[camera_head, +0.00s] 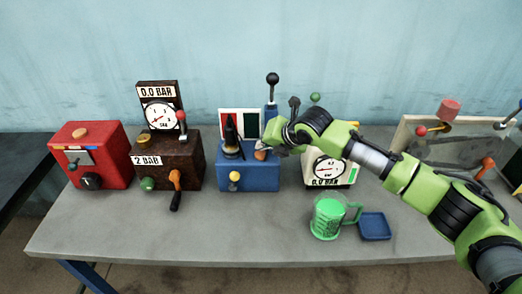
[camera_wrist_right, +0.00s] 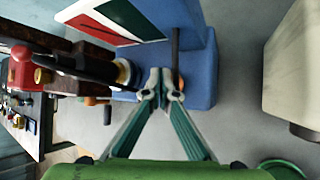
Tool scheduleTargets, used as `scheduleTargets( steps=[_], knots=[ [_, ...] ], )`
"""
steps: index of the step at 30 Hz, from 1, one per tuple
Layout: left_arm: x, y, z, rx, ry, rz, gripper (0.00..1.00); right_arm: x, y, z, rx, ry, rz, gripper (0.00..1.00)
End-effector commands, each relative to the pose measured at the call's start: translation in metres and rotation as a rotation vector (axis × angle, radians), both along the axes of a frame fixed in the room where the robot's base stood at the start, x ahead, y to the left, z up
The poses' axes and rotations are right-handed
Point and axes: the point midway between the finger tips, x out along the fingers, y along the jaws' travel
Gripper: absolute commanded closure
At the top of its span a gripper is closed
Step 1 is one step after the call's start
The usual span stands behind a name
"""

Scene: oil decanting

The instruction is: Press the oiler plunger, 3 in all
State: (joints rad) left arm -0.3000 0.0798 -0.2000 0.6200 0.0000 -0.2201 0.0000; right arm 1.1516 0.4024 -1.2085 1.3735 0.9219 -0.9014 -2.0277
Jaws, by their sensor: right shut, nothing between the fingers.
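The blue box (camera_head: 248,177) stands mid-table, with a black upright spout-like part (camera_head: 231,135) on its top and a small orange knob (camera_head: 261,154) beside it. Which part is the oiler plunger I cannot tell for sure. My right gripper (camera_head: 268,147) is over the box's right side, close to the orange knob. In the right wrist view the fingers (camera_wrist_right: 162,82) are shut and empty over the blue box, and the black part (camera_wrist_right: 85,66) lies to their left, apart from them. Whether the fingertips touch the knob I cannot tell. My left gripper is not in view.
A red box (camera_head: 112,150) and a brown gauge box (camera_head: 180,158) stand left. A white gauge box (camera_head: 311,175) is right of the blue box, partly behind my arm. A green jug (camera_head: 327,220) and blue tray (camera_head: 375,226) are in front. The table's front left is clear.

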Motion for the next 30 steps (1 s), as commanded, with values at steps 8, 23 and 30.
scheduleTargets(
  steps=[8,23,30],
  knots=[
    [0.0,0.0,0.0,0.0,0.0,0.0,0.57,0.0,0.0,0.001,0.001,-0.001,0.0,1.0],
    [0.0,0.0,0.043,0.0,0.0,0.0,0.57,0.001,0.0,0.046,0.002,-0.002,0.0,1.0],
    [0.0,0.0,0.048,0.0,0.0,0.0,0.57,0.0,0.0,0.051,0.001,-0.002,-0.001,1.0]
  ],
)
